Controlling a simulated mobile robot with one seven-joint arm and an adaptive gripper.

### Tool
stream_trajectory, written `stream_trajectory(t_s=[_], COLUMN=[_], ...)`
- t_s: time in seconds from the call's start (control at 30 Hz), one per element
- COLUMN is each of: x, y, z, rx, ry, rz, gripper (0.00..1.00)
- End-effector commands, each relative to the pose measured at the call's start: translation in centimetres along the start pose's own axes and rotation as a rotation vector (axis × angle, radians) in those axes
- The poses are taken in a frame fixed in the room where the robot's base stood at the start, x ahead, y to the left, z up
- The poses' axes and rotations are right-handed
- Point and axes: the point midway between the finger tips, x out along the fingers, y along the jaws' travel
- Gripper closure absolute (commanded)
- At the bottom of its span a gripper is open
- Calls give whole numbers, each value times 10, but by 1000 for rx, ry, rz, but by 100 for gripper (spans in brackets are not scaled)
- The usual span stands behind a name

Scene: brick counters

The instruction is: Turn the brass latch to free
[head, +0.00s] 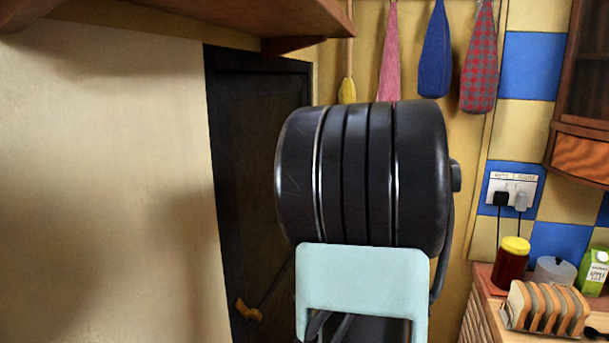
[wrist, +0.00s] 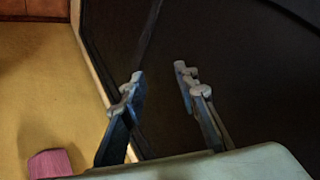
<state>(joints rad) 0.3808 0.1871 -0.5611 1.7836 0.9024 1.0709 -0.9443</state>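A brass-coloured piece (head: 247,311), which looks like the latch, sits low on the dark door (head: 240,180) in the head view. Its exact turn is too small to tell. The door looks closed in its frame. In the wrist view the dark door panel (wrist: 235,75) fills the middle and right, and no latch shows there. My gripper (wrist: 159,76) is open and empty, its two fingers apart in front of the dark panel. In the head view my own arm hides the gripper, so its distance to the brass piece cannot be told.
A cream wall (head: 100,190) stands left of the door, with a wooden shelf (head: 190,18) above. Cloths, one of them blue (head: 435,55), hang at the top right. A counter at the right holds a toast rack (head: 545,308) and a red jar (head: 511,262).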

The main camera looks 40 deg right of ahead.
Motion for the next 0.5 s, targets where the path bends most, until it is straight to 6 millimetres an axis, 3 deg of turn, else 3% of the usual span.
stream_trajectory(t_s=[0.5], x=[-59], y=[-29], z=[-82], rx=[-268], ry=[156], rz=[140], gripper=[72])
